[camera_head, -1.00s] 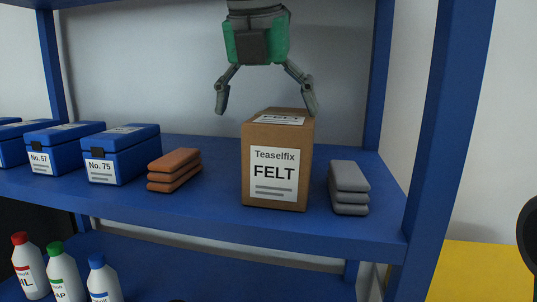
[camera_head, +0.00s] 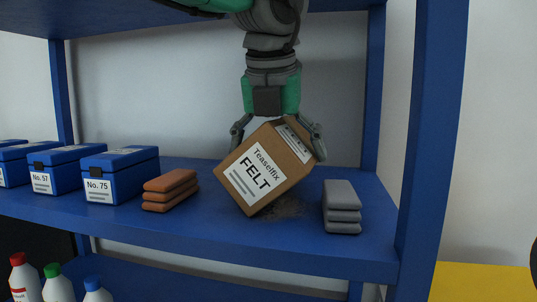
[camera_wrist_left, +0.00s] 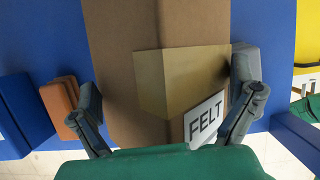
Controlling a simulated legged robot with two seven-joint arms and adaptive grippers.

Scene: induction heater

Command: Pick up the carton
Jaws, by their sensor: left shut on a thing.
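The carton (camera_head: 283,166) is a brown cardboard box with a white label reading "Teaselfix FELT". It is tilted on the blue shelf (camera_head: 180,226), with its lower corner at or just above the surface; I cannot tell if they touch. My left gripper (camera_head: 278,143) comes down from above and is shut on the carton, one finger on each side of its upper part. In the left wrist view the carton (camera_wrist_left: 120,60) fills the space between the fingers of the gripper (camera_wrist_left: 168,98).
Stacked orange-brown pads (camera_head: 170,190) lie left of the carton, and stacked grey pads (camera_head: 342,207) close on its right. Blue boxes (camera_head: 120,175) stand further left. A brownish patch (camera_head: 285,209) marks the shelf under the carton. A blue upright (camera_head: 430,130) bounds the right side.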

